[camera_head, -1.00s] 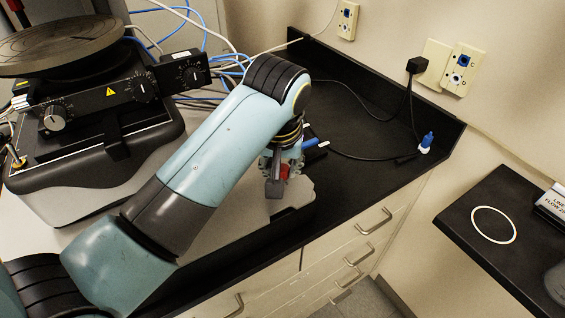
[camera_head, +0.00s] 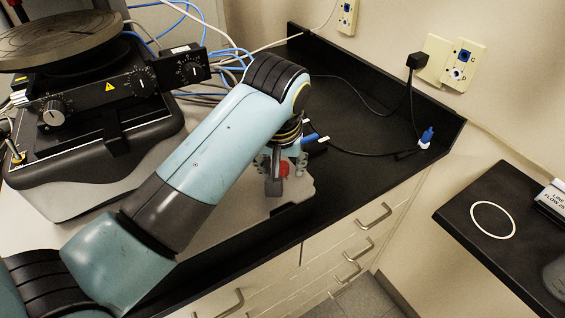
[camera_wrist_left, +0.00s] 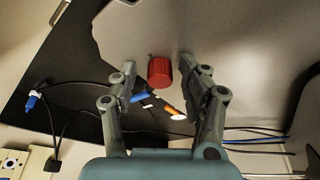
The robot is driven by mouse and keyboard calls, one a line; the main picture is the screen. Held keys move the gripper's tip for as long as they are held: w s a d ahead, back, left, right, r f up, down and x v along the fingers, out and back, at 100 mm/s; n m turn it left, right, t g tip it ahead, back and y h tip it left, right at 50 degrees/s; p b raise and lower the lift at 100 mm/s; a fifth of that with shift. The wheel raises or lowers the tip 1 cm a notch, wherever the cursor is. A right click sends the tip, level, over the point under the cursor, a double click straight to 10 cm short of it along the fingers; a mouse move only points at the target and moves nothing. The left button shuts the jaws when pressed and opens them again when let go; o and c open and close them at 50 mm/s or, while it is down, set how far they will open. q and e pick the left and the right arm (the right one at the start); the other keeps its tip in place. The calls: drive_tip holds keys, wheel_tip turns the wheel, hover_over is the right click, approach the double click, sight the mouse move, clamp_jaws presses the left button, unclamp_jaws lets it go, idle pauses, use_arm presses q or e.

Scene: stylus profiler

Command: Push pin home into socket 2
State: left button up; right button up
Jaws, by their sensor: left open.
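A red cylinder (camera_wrist_left: 160,72) stands between the fingers of my left gripper (camera_wrist_left: 158,64) in the left wrist view, with a gap on each side. The gripper is open. In the head view my left gripper (camera_head: 287,174) is low over the pale plate (camera_head: 303,188), with the red cylinder (camera_head: 284,169) partly hidden between its fingers. I cannot tell whether the red cylinder is the pin's head. No numbered socket can be made out. My right gripper is not in view.
A black instrument with a round stage (camera_head: 60,42) stands at left. Blue and orange pieces lie near the gripper; the blue one (camera_head: 308,139) shows beyond it. A cable with a blue plug (camera_head: 427,137) crosses the black bench (camera_head: 345,105). A side shelf (camera_head: 470,190) is at right.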

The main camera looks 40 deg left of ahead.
sight(283, 162)
use_arm(q)
wheel_tip(283, 162, up, 2)
drive_tip(key=shift+w+r+p, duration=0.1)
drive_tip(key=shift+r+p, duration=0.1)
drive_tip(key=shift+p, duration=0.75)
drive_tip(key=shift+r, duration=0.35)
wheel_tip(283, 162, up, 3)
drive_tip(key=shift+r, duration=0.5)
drive_tip(key=shift+r, duration=0.25)
drive_tip(key=v, duration=0.7)
